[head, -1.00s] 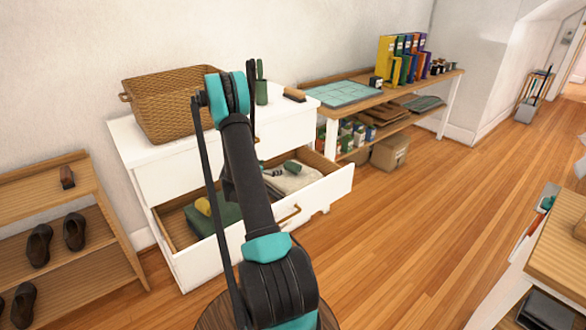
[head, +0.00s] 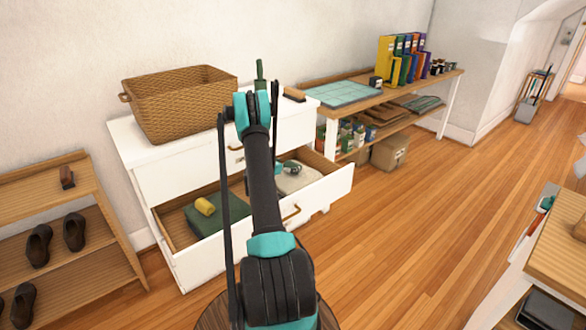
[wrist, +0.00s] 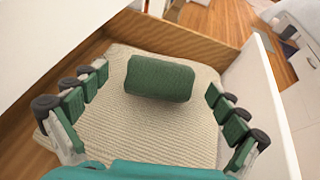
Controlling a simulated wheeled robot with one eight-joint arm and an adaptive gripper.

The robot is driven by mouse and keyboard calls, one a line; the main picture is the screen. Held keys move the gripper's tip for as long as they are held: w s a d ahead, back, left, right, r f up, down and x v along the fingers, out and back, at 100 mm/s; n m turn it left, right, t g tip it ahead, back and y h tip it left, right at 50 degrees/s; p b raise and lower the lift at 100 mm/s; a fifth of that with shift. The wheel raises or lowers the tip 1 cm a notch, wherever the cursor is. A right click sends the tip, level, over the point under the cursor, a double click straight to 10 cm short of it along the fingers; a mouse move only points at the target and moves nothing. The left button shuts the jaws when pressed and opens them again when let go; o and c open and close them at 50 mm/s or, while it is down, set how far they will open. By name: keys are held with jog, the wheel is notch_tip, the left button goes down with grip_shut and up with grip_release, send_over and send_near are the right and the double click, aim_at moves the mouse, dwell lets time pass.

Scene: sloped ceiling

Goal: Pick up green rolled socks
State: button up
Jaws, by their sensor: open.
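The green rolled socks (wrist: 160,78) lie on a folded cream knit cloth (wrist: 130,125) inside the open drawer, in the wrist view. My gripper (wrist: 157,96) is open, with one finger left and one finger right of the socks and a gap on both sides. In the head view the socks are a small green shape (head: 291,167) on the cream cloth, partly hidden by my arm. The gripper itself is mostly hidden behind my arm there.
The open drawer (head: 318,197) of the white dresser also holds a green folded cloth (head: 222,217) and a yellow roll (head: 204,206). Drawer walls stand close around the gripper. A wicker basket (head: 180,105) sits on the dresser top. A shoe rack (head: 95,260) stands left.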

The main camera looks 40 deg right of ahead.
aim_at(291, 164)
jog(key=x, duration=0.4)
jog(key=shift+s, duration=0.1)
jog(key=c, duration=1.2)
